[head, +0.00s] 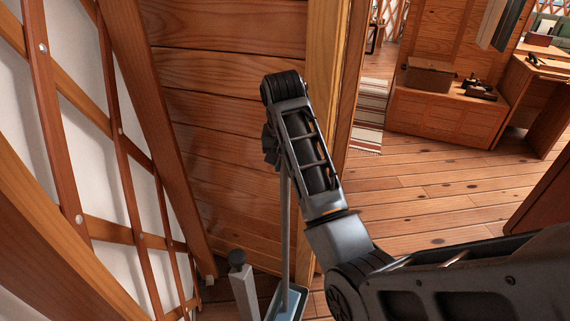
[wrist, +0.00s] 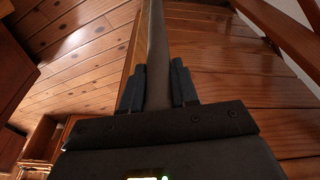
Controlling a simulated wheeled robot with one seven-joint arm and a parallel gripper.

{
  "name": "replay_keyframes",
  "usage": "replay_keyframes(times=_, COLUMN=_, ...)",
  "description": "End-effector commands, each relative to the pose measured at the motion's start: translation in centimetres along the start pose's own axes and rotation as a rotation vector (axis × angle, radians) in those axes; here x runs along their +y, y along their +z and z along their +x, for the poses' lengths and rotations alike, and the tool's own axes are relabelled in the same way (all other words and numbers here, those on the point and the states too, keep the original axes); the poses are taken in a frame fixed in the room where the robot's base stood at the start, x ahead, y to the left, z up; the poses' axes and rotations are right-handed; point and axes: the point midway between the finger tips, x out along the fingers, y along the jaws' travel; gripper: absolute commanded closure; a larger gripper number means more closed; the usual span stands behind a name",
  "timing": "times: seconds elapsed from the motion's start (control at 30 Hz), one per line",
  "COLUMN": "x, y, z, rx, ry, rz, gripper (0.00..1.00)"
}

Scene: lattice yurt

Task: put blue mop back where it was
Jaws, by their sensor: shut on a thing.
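The mop has a grey handle (head: 285,225) that runs down nearly upright from my gripper (head: 271,148) in the head view. Its blue head (head: 291,303) shows at the bottom edge, low near the floor and partly cut off. In the wrist view the handle (wrist: 157,45) passes between the two dark fingers of my gripper (wrist: 158,88), which is shut on it. My wrist hides the upper handle in the head view. I cannot tell whether the mop head touches the floor.
A pale post with a dark top (head: 240,275) stands just left of the mop. A plank wall (head: 225,130) is close behind it, with a lattice wall (head: 125,130) to the left. Open plank floor (head: 440,200) lies right, past a wooden door post (head: 345,90), with a low cabinet (head: 435,118) beyond.

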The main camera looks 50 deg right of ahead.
Motion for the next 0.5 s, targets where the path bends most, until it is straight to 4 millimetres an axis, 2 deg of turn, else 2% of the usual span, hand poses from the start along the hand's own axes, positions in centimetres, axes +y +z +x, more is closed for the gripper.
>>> replay_keyframes(times=0.5, x=-0.09, y=0.21, z=0.48, rx=-0.001, ry=-0.003, rz=0.000, gripper=1.00)
